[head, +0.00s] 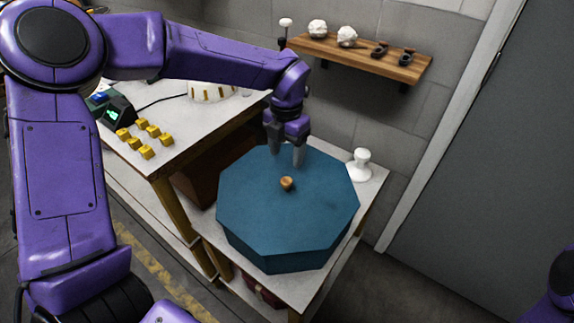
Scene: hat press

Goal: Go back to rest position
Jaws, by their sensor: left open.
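My left gripper (287,157) points down over the back part of a blue octagonal box (290,225). Its fingers are apart with nothing between them. I cannot tell whether the fingertips touch the box's top. A small brown knob (287,183) sits at the middle of that top, just in front of the gripper and apart from it. The box stands on a low white table (372,190). Only a piece of my purple right arm shows at the lower right edge; its gripper is out of view.
A white stand (361,165) is behind the box at right. A higher white worktop (185,145) at left holds several yellow blocks (141,132) and a dark device (116,112). A wooden wall shelf (365,60) holds small items. A grey door (490,170) is at right; floor before it is clear.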

